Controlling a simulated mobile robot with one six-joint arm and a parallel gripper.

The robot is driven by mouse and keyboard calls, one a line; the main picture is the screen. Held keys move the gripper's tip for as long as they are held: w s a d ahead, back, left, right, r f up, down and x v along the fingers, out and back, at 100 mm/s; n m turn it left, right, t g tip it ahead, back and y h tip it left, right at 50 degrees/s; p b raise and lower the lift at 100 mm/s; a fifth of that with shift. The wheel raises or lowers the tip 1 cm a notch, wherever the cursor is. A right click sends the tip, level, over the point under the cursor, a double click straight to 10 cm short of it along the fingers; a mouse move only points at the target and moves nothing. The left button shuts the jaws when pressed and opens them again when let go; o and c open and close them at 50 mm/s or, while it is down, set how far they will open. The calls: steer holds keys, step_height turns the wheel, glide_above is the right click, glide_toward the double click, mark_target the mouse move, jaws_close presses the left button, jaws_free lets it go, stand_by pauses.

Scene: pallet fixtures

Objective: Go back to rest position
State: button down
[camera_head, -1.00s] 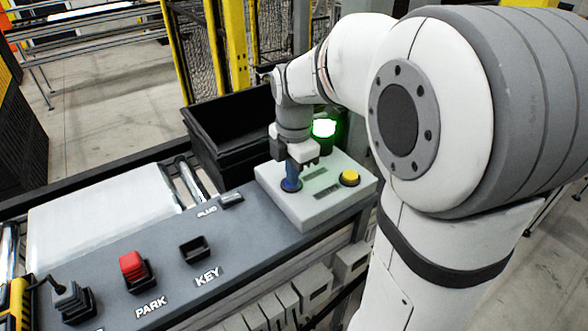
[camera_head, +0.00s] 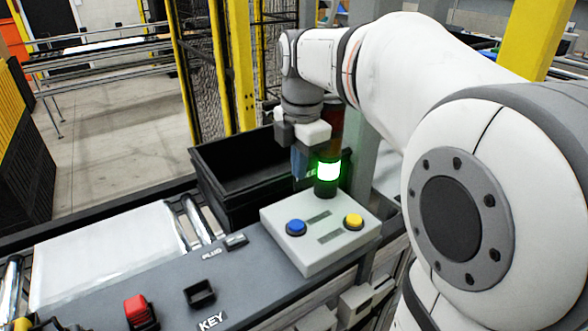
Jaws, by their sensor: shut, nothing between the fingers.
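My gripper (camera_head: 300,164) points down, shut and empty. It hangs above the grey button box (camera_head: 318,257), near its back edge and in front of the black bin. The blue button (camera_head: 296,228) on the box is uncovered, with a clear gap between it and the fingers. The yellow button (camera_head: 353,221) sits to its right. A green lamp (camera_head: 327,169) glows just right of the fingers. My arm reaches in from the right and covers much of that side.
A black bin (camera_head: 219,209) stands behind the button box. The grey panel holds a red block (camera_head: 137,309) and an empty KEY socket (camera_head: 199,293). A white sheet (camera_head: 105,258) lies on the rollers at left. Yellow posts (camera_head: 236,60) and mesh stand behind.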

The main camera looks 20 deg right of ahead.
stand_by(0.4)
steer(key=s+f+m+t, duration=0.2)
steer(key=s+f+m, duration=0.9)
steer(key=m, duration=1)
steer(key=shift+s+a+f+m+t, duration=0.2)
steer(key=shift+s+m+t, duration=0.1)
steer(key=shift+s, duration=1.4)
steer(key=shift+d, duration=0.1)
